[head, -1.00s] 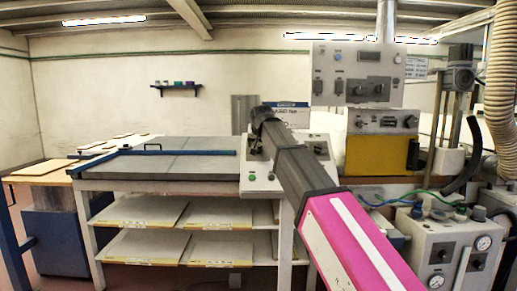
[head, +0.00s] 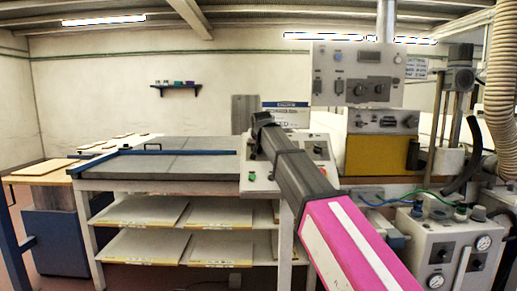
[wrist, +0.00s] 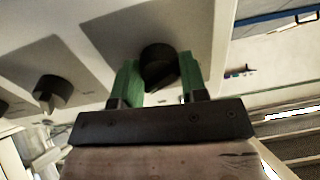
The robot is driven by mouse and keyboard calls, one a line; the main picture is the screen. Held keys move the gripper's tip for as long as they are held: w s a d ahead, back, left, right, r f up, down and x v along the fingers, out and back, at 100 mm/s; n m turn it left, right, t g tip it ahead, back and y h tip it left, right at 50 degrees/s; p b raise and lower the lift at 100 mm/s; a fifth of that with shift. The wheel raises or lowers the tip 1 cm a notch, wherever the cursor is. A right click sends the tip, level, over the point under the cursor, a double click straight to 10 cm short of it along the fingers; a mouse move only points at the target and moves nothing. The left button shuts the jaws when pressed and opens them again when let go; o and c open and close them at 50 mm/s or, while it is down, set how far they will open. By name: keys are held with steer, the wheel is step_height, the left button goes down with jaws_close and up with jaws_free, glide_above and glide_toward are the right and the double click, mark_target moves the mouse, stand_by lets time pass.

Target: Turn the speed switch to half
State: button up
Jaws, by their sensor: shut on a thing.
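In the wrist view, a round black knob (wrist: 160,55) with a raised grip bar sits on a grey panel (wrist: 95,22). The two green fingers of my gripper (wrist: 159,68) are on either side of this knob and shut on it. No label is readable, so I cannot tell from markings whether it is the speed switch or what setting it shows. In the head view, my gripper (head: 259,121) is at the left part of the sloped control panel (head: 262,188), and my arm hides the held knob.
A second black knob (wrist: 52,92) is to the left in the wrist view. A grey control box (head: 358,60) with knobs stands above a yellow unit (head: 378,155). The flat table (head: 185,160) at left is mostly clear, with a blue bar (head: 150,153) across it.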

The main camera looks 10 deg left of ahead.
steer(key=shift+n, duration=0.3)
steer(key=n, duration=1)
steer(key=shift+a+n+g, duration=0.1)
steer(key=shift+n+g, duration=0.2)
steer(key=shift+n, duration=0.4)
steer(key=o, duration=0.9)
steer(key=shift+r, duration=0.1)
steer(key=v, duration=1)
steer(key=shift+s+a+r, duration=0.1)
steer(key=shift+s+r, duration=0.15)
steer(key=shift+s, duration=0.05)
